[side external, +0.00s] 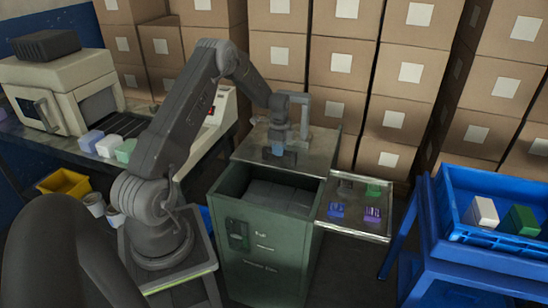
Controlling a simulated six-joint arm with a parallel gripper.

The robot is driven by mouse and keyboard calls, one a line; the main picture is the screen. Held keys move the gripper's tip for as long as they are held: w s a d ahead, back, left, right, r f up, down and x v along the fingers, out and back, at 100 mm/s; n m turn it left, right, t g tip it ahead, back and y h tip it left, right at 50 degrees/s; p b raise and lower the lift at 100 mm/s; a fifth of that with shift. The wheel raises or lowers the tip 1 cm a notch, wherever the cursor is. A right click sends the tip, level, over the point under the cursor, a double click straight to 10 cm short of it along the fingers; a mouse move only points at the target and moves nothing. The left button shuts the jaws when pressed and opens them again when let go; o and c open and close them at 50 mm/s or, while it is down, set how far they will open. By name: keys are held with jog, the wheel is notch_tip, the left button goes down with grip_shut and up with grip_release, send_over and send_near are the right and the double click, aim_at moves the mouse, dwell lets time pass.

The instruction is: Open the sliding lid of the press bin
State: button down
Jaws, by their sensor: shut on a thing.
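The press bin (265,245) is a green cabinet with a dark opening in its top, and grey blocks or packs show inside. Its sliding lid (252,150) is a grey metal plate lying behind the opening, so the front part of the bin top is uncovered. My gripper (279,152) points down over the lid and is shut on what looks like the lid's handle, a small dark part at the lid. The fingertips are small here, and the exact grip is hard to make out.
A metal side tray (375,225) with several small coloured pieces juts from the bin's right. A blue crate (475,240) with white and green blocks stands further right. Stacked cartons (340,60) close off the back. A wrapper machine (65,85) and conveyor are left.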

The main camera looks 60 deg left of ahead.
jog(key=shift+w+a, duration=0.85)
jog(key=shift+a, duration=0.1)
jog(key=c, duration=1)
grip_release()
jog(key=shift+c, duration=0.2)
notch_tip(320, 180, up, 14)
